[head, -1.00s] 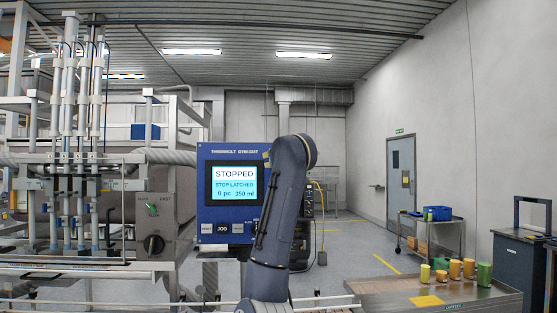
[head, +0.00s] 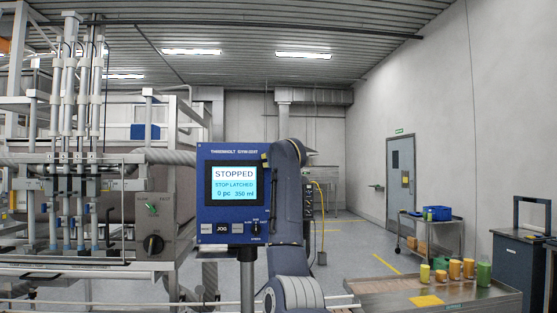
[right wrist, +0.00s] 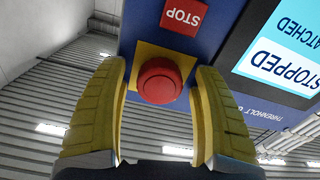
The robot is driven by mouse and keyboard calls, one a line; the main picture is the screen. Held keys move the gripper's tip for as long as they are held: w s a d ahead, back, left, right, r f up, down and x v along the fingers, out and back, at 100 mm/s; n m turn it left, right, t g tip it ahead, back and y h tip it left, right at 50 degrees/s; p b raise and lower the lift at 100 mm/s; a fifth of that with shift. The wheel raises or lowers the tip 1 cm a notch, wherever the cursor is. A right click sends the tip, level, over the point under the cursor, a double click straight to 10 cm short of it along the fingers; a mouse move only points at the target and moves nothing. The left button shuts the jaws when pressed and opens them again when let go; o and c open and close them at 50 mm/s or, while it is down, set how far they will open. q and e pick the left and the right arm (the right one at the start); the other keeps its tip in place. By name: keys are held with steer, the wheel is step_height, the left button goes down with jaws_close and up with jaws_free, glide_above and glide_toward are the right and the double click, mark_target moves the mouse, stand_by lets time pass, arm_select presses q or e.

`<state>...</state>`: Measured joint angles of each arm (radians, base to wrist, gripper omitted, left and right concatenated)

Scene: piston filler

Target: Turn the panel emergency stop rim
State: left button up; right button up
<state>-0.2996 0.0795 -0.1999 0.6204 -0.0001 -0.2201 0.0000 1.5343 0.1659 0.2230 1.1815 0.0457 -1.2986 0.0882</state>
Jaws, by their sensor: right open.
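The blue control panel (head: 228,152) stands in the middle of the head view; its screen (head: 234,183) reads STOPPED and STOP LATCHED. In the right wrist view the red emergency stop (right wrist: 160,80) sits on a yellow plate (right wrist: 144,58), below a red STOP label (right wrist: 184,16). The emergency stop cannot be made out in the head view. My right gripper (right wrist: 160,68) is open, its yellow fingers on either side of the red button, apart from it. In the head view my right arm rises just right of the panel. My left gripper is not in view.
At the right are a bench with several coloured jars (head: 455,270) and a cart (head: 430,230). Open floor lies behind.

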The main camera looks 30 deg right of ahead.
steer(key=shift+c, duration=0.4)
steer(key=c, duration=1.2)
steer(key=shift+c, duration=0.2)
steer(key=m, duration=0.4)
steer(key=shift+a+m, duration=0.1)
steer(key=shift+m, duration=1.9)
steer(key=o, duration=1.3)
